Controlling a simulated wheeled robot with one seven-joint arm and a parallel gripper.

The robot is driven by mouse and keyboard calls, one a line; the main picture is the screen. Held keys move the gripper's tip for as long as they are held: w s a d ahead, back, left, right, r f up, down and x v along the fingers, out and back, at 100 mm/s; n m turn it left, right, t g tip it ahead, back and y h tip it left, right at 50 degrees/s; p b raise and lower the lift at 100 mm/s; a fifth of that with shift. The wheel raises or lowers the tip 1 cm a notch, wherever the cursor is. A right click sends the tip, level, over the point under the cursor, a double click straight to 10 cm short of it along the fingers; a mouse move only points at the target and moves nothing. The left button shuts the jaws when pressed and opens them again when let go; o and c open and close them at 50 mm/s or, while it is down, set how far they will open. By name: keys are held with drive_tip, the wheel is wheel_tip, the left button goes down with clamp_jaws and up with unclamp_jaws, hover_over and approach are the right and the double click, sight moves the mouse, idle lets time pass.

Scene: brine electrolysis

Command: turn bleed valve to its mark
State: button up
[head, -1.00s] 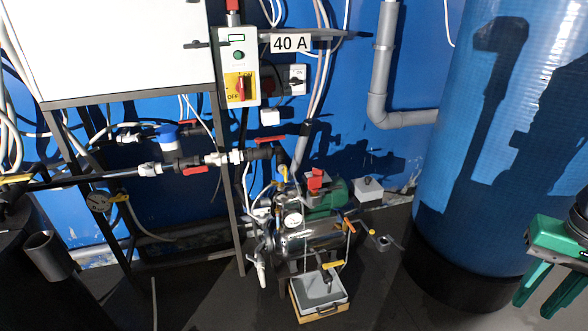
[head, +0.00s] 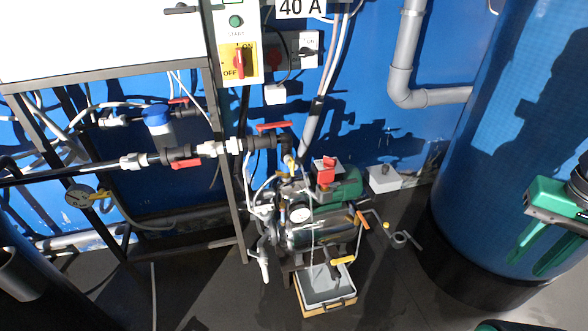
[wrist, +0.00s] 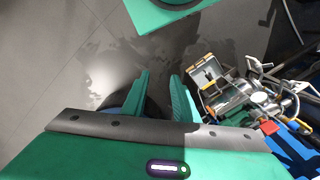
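A yellow-handled valve (head: 343,261) sits low at the front of a metal pump assembly (head: 310,233), above a grey tray (head: 351,296). An orange-handled part (head: 362,219) is just above it to the right. I cannot tell which is the bleed valve, and no mark can be made out. My gripper (head: 543,262) is at the right edge, in front of the blue tank and well apart from the pump. In the wrist view my gripper (wrist: 159,85) is open, with nothing between its fingers. The pump (wrist: 238,97) shows there to the right of the fingers.
The big blue tank (head: 510,120) stands on the right. A dark frame post (head: 230,170) and red-handled pipe valves (head: 187,164) are left of the pump. A switch box (head: 240,62) hangs above. The dark floor (head: 385,290) between tray and tank is clear.

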drive_tip(key=w+a+f+n+t, duration=0.2)
drive_tip(key=w+a+f+n, duration=0.15)
drive_tip(key=w, duration=0.65)
drive_tip(key=w+a+f+n+t, duration=0.2)
drive_tip(key=w+a+f+t, duration=0.15)
drive_tip(key=w, duration=0.55)
drive_tip(key=w+a+f+n+t, duration=0.2)
drive_tip(key=w+a+n, duration=0.15)
drive_tip(key=w, duration=0.65)
drive_tip(key=t+y, duration=0.5)
drive_tip(key=t, duration=0.5)
approach(293, 168)
drive_tip(key=shift+n, duration=0.3)
drive_tip(key=x, duration=0.9)
drive_tip(key=shift+w+r, duration=0.1)
drive_tip(key=shift+w, duration=0.05)
